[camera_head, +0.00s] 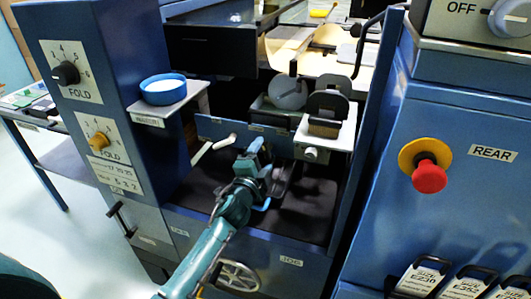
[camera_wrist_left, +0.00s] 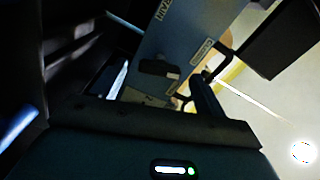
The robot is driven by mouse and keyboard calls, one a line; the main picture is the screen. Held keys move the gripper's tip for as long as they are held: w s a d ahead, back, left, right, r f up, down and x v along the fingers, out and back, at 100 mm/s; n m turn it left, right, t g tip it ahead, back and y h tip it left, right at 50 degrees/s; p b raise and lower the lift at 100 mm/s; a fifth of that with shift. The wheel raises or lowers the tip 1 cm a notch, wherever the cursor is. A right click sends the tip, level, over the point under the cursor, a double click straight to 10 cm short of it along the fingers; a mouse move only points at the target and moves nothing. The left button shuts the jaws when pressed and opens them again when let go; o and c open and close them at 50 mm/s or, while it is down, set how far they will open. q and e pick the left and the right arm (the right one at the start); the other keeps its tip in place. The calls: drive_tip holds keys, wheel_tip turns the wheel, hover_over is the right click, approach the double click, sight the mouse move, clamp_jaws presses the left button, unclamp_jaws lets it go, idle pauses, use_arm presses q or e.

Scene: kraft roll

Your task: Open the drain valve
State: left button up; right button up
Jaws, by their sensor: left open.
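A white lever handle (camera_head: 222,142) sticks out from the low blue panel inside the machine's central bay; it may be the drain valve, but no label is readable. My left gripper (camera_head: 259,158) is over the dark floor of this bay, right of and a little below the lever, apart from it in the picture. It is open and I see nothing held in it. The left wrist view shows my dark gripper body along the bottom, with a labelled blue-grey panel (camera_wrist_left: 180,38) beyond. My right gripper is not in view.
A blue-rimmed dish (camera_head: 163,87) sits on a small shelf left of the bay. A grey knob (camera_head: 311,154) is below a white block at right. The left cabinet carries two FOLD dials (camera_head: 66,74). A red emergency button (camera_head: 429,177) is on the right cabinet.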

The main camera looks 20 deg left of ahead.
sight(265, 153)
use_arm(q)
drive_tip(key=shift+w, duration=1.55)
drive_tip(key=c, duration=1)
drive_tip(key=m, duration=0.6)
drive_tip(key=shift+r, duration=0.1)
drive_tip(key=m+p, duration=0.1)
drive_tip(key=m, duration=0.5)
drive_tip(key=o, duration=1)
drive_tip(key=shift+d, duration=0.1)
